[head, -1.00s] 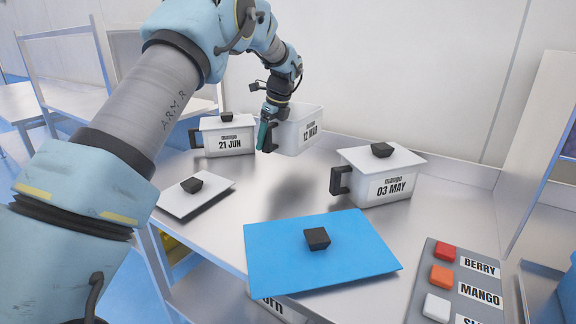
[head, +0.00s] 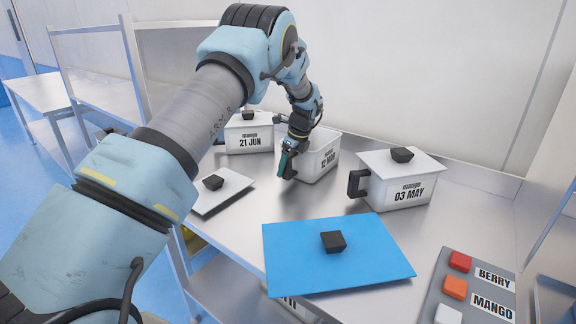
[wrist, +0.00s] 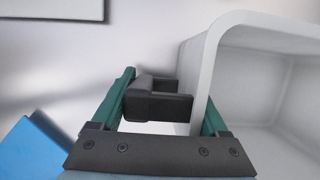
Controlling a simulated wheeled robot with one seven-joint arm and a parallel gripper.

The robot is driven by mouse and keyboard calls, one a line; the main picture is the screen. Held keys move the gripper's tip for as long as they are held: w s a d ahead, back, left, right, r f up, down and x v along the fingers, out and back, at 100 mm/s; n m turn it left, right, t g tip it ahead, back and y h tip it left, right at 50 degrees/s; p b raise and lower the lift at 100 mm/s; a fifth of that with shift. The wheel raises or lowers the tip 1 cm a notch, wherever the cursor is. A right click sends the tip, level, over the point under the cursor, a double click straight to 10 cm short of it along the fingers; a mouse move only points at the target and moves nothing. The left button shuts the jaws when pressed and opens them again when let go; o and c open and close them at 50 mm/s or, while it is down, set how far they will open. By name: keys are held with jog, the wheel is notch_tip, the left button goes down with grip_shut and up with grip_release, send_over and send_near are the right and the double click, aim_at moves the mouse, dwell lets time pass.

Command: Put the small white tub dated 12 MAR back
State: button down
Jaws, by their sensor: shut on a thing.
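The small white tub dated 12 MAR (head: 322,159) is open-topped and upright, at the back of the metal counter. My gripper (head: 289,165) is shut on its black handle, at the tub's left side. In the wrist view the handle (wrist: 158,106) sits between the two green fingers of my gripper (wrist: 165,98), and the tub's empty-looking inside (wrist: 265,95) shows at the right. The tub is on or just above the counter; I cannot tell if it touches.
A lidded 21 JUN tub (head: 249,141) stands left, partly behind my arm, and a larger lidded 03 MAY tub (head: 400,186) stands right. A white lid (head: 225,193) and a blue lid (head: 375,255) lie in front. A button panel (head: 438,285) is at front right.

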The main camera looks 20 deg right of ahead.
grip_release()
jog(key=shift+f, duration=0.1)
jog(key=b+v, duration=0.3)
jog(key=v, duration=0.9)
jog(key=s+a+n+g+h, duration=0.1)
jog(key=s+a+n, duration=0.1)
jog(key=a+n, duration=1.7)
jog(key=s+a+f+n, duration=0.2)
jog(key=s+a+n, duration=0.3)
jog(key=s+a, duration=0.4)
jog(key=s+a+f+n, duration=0.1)
jog(key=s+a+n, duration=0.4)
jog(key=s+a, duration=0.4)
jog(key=a, duration=0.6)
jog(key=shift+f+h, duration=0.4)
jog(key=shift+w, duration=0.1)
